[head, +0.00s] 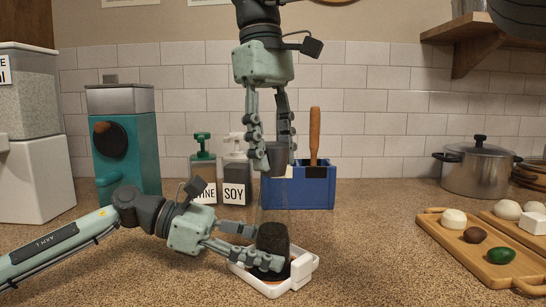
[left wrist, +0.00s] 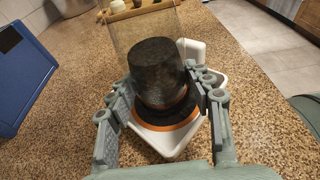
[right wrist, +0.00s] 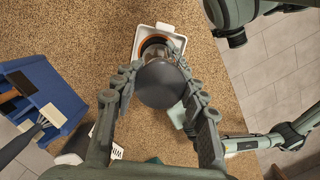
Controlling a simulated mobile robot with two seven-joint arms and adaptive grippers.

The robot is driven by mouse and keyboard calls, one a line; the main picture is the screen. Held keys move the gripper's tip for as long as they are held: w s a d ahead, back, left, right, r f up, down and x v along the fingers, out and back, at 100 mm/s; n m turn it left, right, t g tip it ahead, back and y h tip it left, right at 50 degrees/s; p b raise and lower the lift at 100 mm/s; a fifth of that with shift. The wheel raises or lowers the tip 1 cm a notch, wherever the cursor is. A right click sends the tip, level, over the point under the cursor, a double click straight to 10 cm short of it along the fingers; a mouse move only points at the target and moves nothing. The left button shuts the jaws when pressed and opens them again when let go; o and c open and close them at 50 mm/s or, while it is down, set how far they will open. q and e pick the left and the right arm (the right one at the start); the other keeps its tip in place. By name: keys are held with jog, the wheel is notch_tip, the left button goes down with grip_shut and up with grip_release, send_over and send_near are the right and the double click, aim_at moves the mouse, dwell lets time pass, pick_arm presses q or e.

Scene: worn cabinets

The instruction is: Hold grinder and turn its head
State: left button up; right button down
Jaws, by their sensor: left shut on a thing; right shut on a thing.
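The grinder stands upright on the counter, with a clear glass body holding dark pepper (head: 273,238) and a dark grey head (head: 276,157) on top. Its foot sits in a small white tray (head: 306,270); an orange ring (left wrist: 170,132) shows around the base in the left wrist view. My left gripper (head: 266,247) is shut around the lower body, from the left. My right gripper (head: 274,162) points down from above and is shut on the head, which it flanks in the right wrist view (right wrist: 160,84). The head hides most of the body there.
Behind stand a blue caddy (head: 315,190) with a wooden handle, a soy bottle (head: 236,178) and a green-topped bottle (head: 203,175). A teal machine (head: 128,160) is at left. A board with food (head: 475,250) and a pot (head: 478,168) are at right. The front counter is clear.

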jog(key=shift+m, duration=0.9)
jog(key=c, duration=0.8)
grip_release()
jog(key=shift+o, duration=0.2)
